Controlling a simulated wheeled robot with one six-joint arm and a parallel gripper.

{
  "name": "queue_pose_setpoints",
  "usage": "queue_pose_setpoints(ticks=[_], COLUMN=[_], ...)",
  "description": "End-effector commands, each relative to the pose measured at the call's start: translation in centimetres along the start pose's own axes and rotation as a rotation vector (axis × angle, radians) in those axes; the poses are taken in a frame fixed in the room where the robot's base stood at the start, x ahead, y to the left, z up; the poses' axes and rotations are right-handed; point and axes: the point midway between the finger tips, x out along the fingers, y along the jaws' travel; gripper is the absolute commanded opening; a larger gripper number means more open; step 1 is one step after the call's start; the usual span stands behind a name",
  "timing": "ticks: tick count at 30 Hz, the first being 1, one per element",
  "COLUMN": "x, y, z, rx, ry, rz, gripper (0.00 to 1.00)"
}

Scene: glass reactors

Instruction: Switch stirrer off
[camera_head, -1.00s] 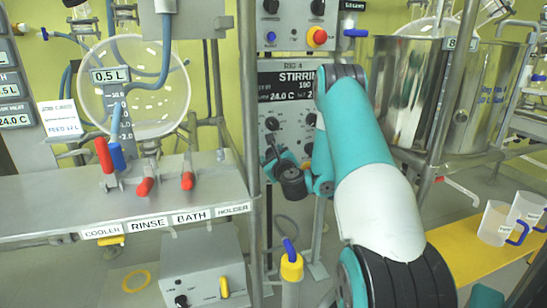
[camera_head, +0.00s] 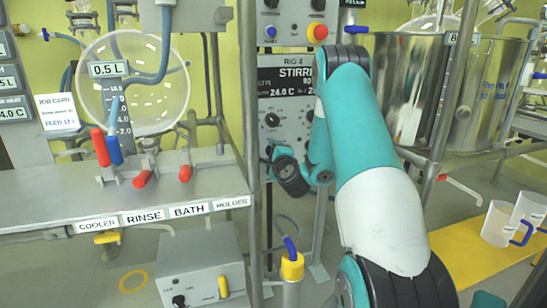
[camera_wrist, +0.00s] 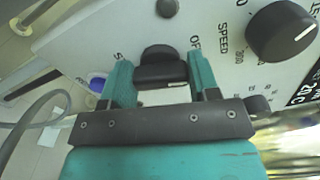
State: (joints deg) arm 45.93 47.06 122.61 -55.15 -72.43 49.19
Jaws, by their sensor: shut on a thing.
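The grey stirrer panel (camera_head: 292,107) of rig 4 stands at the middle of the head view, partly hidden by my arm. A dark display with 24.0 C and a partly covered number shows on it. My gripper (camera_wrist: 160,62) is at the lower front of this panel. In the wrist view its two teal fingers are shut on a black switch knob (camera_wrist: 162,70), one finger on each side. A partly hidden OFF label is printed just right of the knob. The larger SPEED knob (camera_wrist: 283,30) is apart, to the upper right. In the head view the grasp itself is hidden.
A steel shelf (camera_head: 60,208) with red and blue valve handles is on the left. A metal post (camera_head: 248,120) stands close left of the panel. A steel vessel (camera_head: 484,95) is on the right. A yellow bench (camera_head: 465,255) holds clear jugs (camera_head: 496,222).

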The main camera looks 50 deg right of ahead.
Motion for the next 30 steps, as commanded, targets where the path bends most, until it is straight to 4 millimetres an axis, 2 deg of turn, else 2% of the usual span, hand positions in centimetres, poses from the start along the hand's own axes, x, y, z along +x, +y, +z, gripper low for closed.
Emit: queue_pose_setpoints(ticks=[12, 30], x=[-0.05, -0.06], y=[0.21, 0.24], z=[0.15, 0.19], rx=[-0.206, -0.243], ry=[-0.004, -0.005], rz=[0.003, 0.005], gripper=[0.32, 0.32])
